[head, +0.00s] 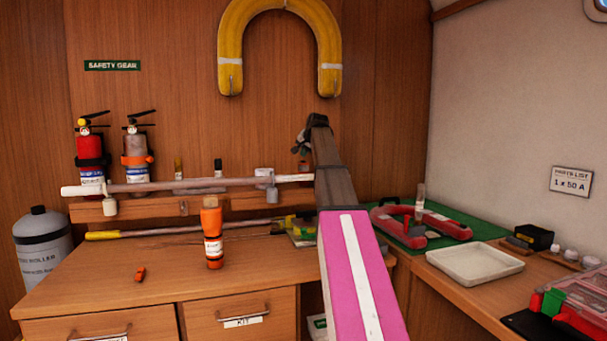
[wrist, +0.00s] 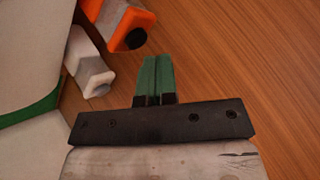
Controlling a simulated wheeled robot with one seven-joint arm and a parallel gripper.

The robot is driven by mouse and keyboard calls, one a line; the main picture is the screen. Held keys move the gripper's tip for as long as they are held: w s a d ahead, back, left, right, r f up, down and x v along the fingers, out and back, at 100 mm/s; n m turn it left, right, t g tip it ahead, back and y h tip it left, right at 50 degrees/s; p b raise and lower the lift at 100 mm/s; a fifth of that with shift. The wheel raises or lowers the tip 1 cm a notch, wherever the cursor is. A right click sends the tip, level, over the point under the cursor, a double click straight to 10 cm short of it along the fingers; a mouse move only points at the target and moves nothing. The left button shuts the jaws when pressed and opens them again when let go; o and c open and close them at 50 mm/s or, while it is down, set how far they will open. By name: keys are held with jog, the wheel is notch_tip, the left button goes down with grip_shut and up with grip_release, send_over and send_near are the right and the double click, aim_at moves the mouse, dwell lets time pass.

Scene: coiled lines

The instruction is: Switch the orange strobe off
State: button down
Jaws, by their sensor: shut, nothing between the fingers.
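My gripper (head: 303,150) is at the far end of my arm, in front of the wood wall above the right end of the shelf. In the wrist view its green fingers (wrist: 154,78) are together with nothing between them. An orange body with a dark round end (wrist: 135,38) lies just beyond the fingertips, apart from them, partly cut off by the frame; I cannot tell for sure that it is the strobe. A white and grey piece (wrist: 88,65) is beside it. In the head view, an upright orange cylinder with a white label (head: 212,232) stands on the counter.
A small orange item (head: 139,273) lies on the counter. Two extinguishers (head: 90,155) stand at left behind a long pole (head: 180,186). A yellow horseshoe buoy (head: 279,15) hangs above. The front counter is mostly clear.

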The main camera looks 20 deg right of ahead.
jog(key=shift+r, duration=3.05)
